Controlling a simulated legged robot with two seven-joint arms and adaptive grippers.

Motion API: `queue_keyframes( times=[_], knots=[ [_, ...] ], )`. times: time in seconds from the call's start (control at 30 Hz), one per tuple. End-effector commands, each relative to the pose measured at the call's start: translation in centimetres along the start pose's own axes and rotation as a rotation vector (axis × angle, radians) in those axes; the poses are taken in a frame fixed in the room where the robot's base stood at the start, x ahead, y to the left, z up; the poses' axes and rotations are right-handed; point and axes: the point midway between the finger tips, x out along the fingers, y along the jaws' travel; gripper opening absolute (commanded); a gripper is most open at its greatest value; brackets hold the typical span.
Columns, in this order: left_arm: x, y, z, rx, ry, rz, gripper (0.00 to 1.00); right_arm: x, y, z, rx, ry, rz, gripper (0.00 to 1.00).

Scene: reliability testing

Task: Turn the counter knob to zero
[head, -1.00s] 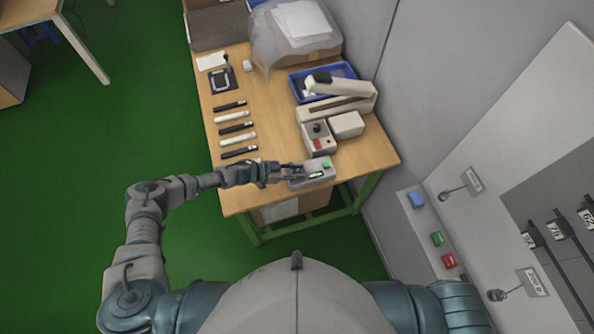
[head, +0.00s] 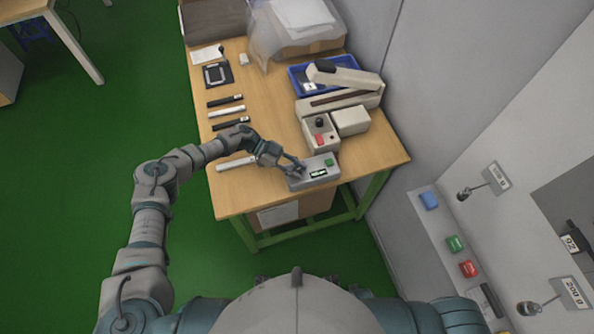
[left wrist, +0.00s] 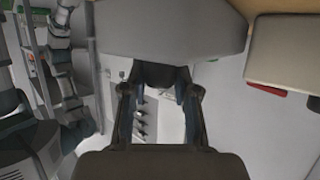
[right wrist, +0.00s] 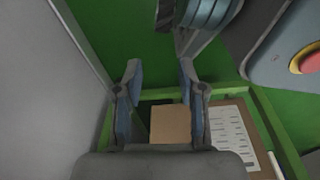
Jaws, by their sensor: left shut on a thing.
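The counter (head: 322,172) is a grey box with a small lit display (head: 318,174) and a green button (head: 328,162), near the front edge of the wooden table. My left gripper (head: 296,172) reaches its left end and is shut on the counter knob. In the left wrist view, the dark knob (left wrist: 165,76) sits between the fingers, against the grey counter body (left wrist: 170,30). The knob is hidden by the fingers in the head view, and the digits are too small to read. My right gripper (right wrist: 158,85) is open and empty in the right wrist view, below the table top.
A box with a red button and dark knob (head: 320,132) stands behind the counter, beside a white box (head: 351,121). A blue tray (head: 300,82) lies farther back. Several black and white bars (head: 227,112) lie at left. A grey wall is at right.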

Motion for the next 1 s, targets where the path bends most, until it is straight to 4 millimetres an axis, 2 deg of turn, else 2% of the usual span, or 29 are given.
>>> queue_keyframes(
  times=[0.03, 0.1, 0.3, 0.83, 0.87, 0.93, 1.0],
  knots=[
    [0.1, -0.1, 0.6, 0.005, -0.004, 0.011, 0.0, -0.1, 0.0, -0.8, 0.002, 0.006, 0.0, 0.4],
    [0.1, -0.1, 0.6, 0.013, -0.006, 0.029, 0.0, -0.8, 0.1, -1.8, 0.003, 0.01, 0.001, 0.4],
    [0.0, 0.0, 0.4, 0.027, -0.005, 0.065, 0.0, -2.3, 0.1, -3.5, 0.006, 0.018, 0.002, 0.4],
    [0.0, 0.0, 0.2, 0.033, -0.006, 0.078, 0.0, -2.9, 0.2, -4.1, 0.007, 0.019, 0.002, 0.4],
    [0.0, 0.0, 0.2, 0.033, -0.006, 0.078, 0.37, -2.9, 0.2, -4.1, 0.007, 0.019, 0.002, 0.4],
    [0.0, 0.0, 0.2, 0.033, -0.005, 0.078, 0.54, -2.9, 0.2, -4.1, 0.007, 0.019, 0.002, 0.4],
    [0.0, 0.0, 0.2, 0.033, -0.004, 0.079, 0.55, -2.9, 0.2, -4.1, 0.007, 0.019, 0.003, 0.4]
  ],
)
